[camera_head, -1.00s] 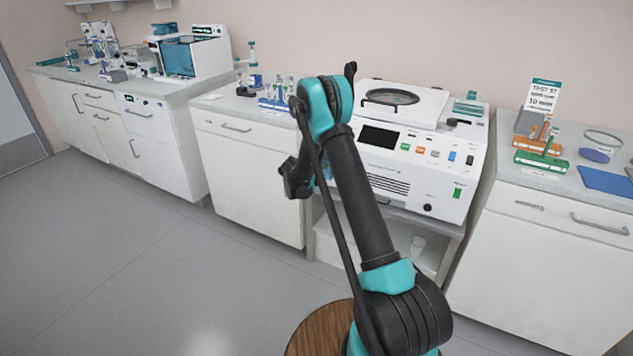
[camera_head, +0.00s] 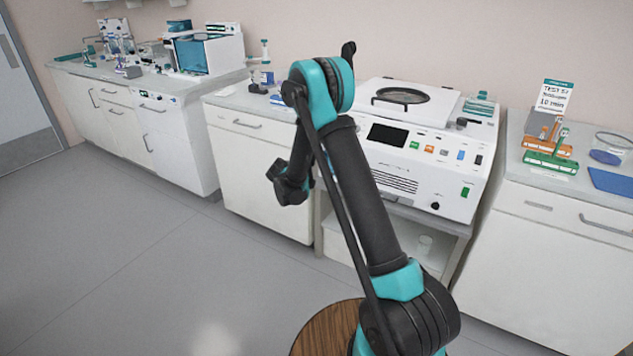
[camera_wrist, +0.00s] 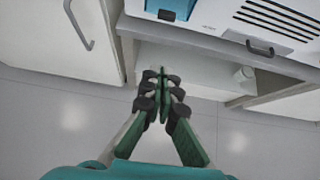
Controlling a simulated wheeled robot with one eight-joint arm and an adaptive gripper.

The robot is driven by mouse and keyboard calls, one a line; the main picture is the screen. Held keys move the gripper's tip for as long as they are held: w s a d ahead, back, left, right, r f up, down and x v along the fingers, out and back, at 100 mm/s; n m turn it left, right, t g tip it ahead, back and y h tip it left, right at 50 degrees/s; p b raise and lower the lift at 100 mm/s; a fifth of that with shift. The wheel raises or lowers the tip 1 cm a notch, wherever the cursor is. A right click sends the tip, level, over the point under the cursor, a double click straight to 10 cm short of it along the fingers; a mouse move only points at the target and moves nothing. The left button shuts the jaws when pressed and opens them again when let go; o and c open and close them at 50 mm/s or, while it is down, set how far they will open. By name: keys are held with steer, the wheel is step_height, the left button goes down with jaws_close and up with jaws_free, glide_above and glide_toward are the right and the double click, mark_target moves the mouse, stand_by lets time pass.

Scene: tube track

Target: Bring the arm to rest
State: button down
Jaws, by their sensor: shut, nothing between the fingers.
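My gripper (camera_wrist: 161,88) shows in the wrist view with its fingers together and nothing between them. It points toward the front of the cabinets and the open shelf below the centrifuge. In the head view my arm is raised and bent, and its far end hangs down in front of the white cabinet, left of the centrifuge (camera_head: 420,165). The fingertips cannot be made out in the head view. The gripper appears clear of the furniture.
A tube rack (camera_head: 552,160) with orange and green parts stands on the right counter beside a sign (camera_head: 553,96). A blue mat (camera_head: 611,181) lies there. A white cup (camera_head: 425,244) stands on the shelf under the centrifuge. The grey floor (camera_head: 130,260) at left is free.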

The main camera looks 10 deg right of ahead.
steer(key=s+d+r+m+g+y, duration=0.1)
steer(key=s+d+r+m, duration=0.3)
steer(key=s, duration=0.3)
steer(key=s+d+r+m+g+y, duration=0.1)
steer(key=s+d+r+m, duration=0.2)
steer(key=s+m, duration=0.35)
steer(key=s+d+r+m+g+y, duration=0.1)
steer(key=s+d+r+m, duration=0.25)
steer(key=s, duration=0.35)
steer(key=s+f+m+g+y, duration=0.1)
steer(key=s+m+y, duration=0.2)
steer(key=s+m, duration=1.1)
steer(key=s, duration=0.9)
steer(key=shift+m, duration=0.4)
steer(key=shift+d, duration=0.1)
